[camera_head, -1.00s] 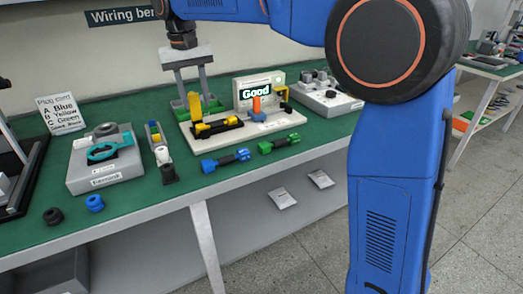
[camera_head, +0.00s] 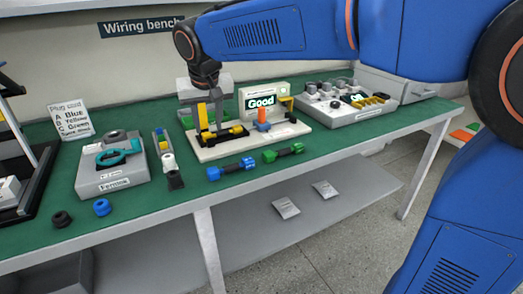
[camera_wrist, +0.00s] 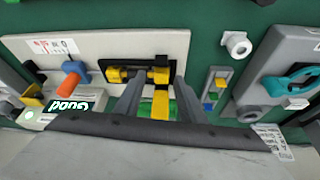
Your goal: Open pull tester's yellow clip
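The pull tester (camera_head: 285,130) is a white board on the bench with a small screen reading "Good" and an orange lever (camera_head: 263,117). Its yellow clip (camera_head: 203,116) stands upright at the board's left end, by a black holder with a yellow-ended part lying in it. My gripper (camera_head: 208,120) is down over this end. In the wrist view, the open gripper (camera_wrist: 158,78) has one finger on each side of the yellow clip (camera_wrist: 160,103), with gaps visible. The clip's far side is partly hidden in the head view.
A blue-ended cable (camera_head: 231,168) and a green-ended cable (camera_head: 284,152) lie in front of the tester. A grey ferrule device (camera_head: 110,178) stands left, a grey box with knobs (camera_head: 345,100) right. A narrow tray of small coloured parts (camera_head: 163,145) is close on the left.

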